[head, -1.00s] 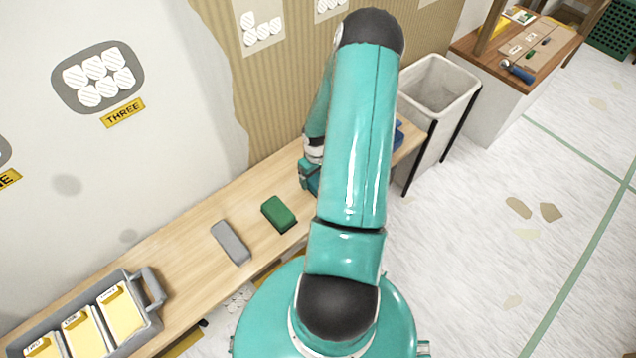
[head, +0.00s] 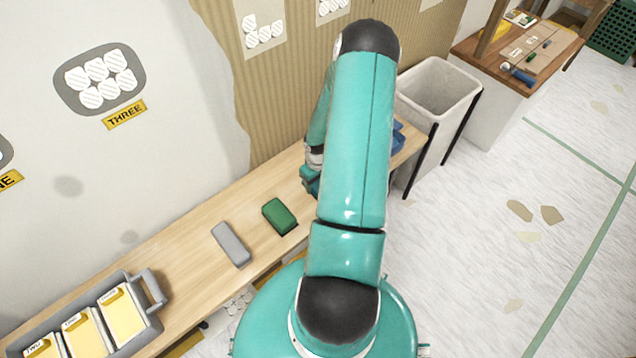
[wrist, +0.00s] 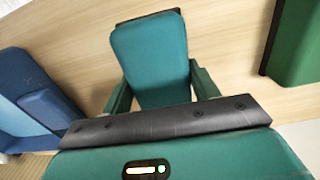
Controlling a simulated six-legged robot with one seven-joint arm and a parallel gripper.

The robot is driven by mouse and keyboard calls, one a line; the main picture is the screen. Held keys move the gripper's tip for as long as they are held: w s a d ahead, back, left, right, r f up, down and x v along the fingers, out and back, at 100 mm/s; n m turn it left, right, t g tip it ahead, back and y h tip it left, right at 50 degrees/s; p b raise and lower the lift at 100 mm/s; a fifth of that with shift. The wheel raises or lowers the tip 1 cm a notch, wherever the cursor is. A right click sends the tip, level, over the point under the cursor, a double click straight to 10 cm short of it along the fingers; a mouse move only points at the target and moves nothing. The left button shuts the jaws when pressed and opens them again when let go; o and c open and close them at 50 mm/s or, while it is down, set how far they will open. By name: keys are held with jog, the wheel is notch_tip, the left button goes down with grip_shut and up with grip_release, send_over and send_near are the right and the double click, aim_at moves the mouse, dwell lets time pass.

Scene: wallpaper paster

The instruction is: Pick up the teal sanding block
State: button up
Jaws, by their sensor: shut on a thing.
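The teal sanding block (wrist: 150,50) shows in the wrist view as a rounded rectangle with a dark edge at its far end. My gripper (wrist: 160,92) is shut on it, with one finger against each long side. The block's near end is hidden behind my gripper's dark bar. I cannot tell whether the block touches the wooden shelf or is just clear of it. In the head view my gripper (head: 309,180) is low over the shelf, mostly hidden by my arm, and the teal block cannot be made out there.
On the wooden shelf (head: 190,225), a green block (head: 279,216) and a grey block (head: 231,244) lie left of my gripper. A blue object (head: 398,138) is to its right. A grey tray (head: 150,287) holds yellow pads. A bin (head: 437,90) stands beyond the shelf's right end.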

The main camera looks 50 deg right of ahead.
jog(key=shift+r, duration=0.6)
jog(key=s+d+r, duration=0.2)
jog(key=s+r, duration=0.4)
jog(key=s+d+r, duration=0.2)
jog(key=s+r, duration=0.3)
jog(key=s, duration=0.2)
jog(key=shift+d+r, duration=0.35)
jog(key=shift+s, duration=0.1)
